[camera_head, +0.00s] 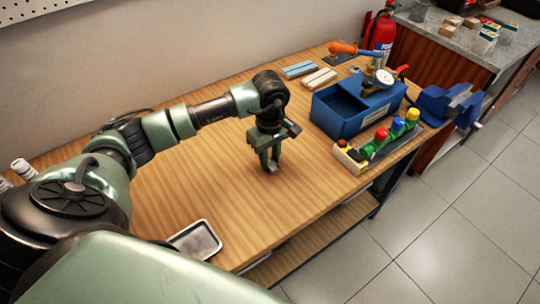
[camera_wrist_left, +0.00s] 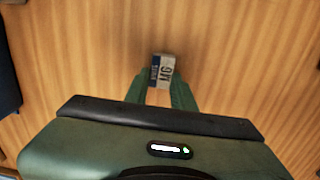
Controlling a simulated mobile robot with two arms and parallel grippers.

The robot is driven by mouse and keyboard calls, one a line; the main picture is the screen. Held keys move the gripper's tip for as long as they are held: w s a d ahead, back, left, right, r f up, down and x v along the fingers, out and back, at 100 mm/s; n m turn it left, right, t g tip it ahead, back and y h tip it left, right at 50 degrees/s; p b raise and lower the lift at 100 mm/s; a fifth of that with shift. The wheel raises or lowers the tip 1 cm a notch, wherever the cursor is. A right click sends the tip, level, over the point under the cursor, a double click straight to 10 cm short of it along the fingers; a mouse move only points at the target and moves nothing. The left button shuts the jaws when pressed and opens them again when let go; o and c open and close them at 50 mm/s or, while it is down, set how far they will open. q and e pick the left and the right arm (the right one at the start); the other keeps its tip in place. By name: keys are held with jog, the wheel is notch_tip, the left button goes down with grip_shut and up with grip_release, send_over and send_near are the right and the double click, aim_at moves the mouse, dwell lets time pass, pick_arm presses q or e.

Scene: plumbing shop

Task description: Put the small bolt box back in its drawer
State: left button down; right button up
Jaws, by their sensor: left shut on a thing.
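My left gripper (camera_head: 270,165) is over the middle of the wooden workbench (camera_head: 215,170), pointing down. In the left wrist view the gripper (camera_wrist_left: 161,92) is shut on a small box (camera_wrist_left: 162,68) with a white and dark blue label marked "MG". I take this to be the small bolt box. It sticks out past the fingertips; the fingers hide part of its near end. I see no drawer that I can tell is the box's own. My right gripper is not in view.
A blue test pump (camera_head: 350,105) with a gauge stands at the bench's right, beside a row of coloured valves (camera_head: 375,145). A blue vise (camera_head: 450,103) is at the right edge. A grey tray (camera_head: 196,241) lies at the near edge. Bench around my gripper is clear.

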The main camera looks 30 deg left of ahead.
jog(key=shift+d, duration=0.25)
pick_arm(q)
jog(key=shift+f, duration=0.1)
jog(key=c, duration=1.4)
grip_release()
jog(key=shift+o, duration=1.1)
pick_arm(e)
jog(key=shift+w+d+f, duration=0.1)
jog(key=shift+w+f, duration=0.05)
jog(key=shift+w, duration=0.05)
